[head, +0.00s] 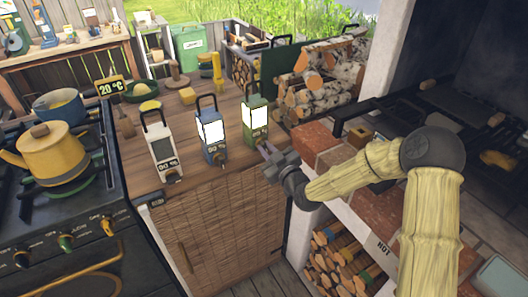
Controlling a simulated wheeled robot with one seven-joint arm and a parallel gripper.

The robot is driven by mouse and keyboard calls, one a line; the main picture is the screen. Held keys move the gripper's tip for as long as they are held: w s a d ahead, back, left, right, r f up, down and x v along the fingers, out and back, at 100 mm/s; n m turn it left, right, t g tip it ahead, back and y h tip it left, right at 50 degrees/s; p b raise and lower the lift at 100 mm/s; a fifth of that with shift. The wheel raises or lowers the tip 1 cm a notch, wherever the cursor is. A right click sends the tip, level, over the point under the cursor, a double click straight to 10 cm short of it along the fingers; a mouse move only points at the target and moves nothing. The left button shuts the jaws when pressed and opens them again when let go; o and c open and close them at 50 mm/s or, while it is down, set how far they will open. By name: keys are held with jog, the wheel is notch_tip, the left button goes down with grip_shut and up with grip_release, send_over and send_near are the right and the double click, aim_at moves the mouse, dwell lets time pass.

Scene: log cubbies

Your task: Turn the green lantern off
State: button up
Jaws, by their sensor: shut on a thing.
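The green lantern (246,129) stands upright on the wooden counter, at the right end of a row of three lanterns. Its front panel glows bright white, and a dark carry handle rises above it. My gripper (263,148) reaches in from the right and is shut at the lower front of the green lantern. The fingers hide the small part they hold, so I cannot tell its exact shape or position. The blue lantern (220,155) stands just left of it, also with a bright white panel. The white lantern (164,158) stands further left.
A yellow kettle (54,153) and a blue pot (58,104) sit on the stove at left. Birch logs (325,75) are stacked behind the counter at right. A brick ledge (335,156) lies below my arm. A yellow block (187,96) stands behind the lanterns.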

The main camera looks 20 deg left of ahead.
jog(key=shift+f+n+b, duration=0.25)
jog(key=shift+n+b, duration=0.95)
jog(key=shift+b, duration=0.05)
jog(key=shift+n+b, duration=0.7)
jog(key=shift+r, duration=0.25)
jog(key=shift+f+n, duration=0.15)
jog(key=shift+n, duration=0.15)
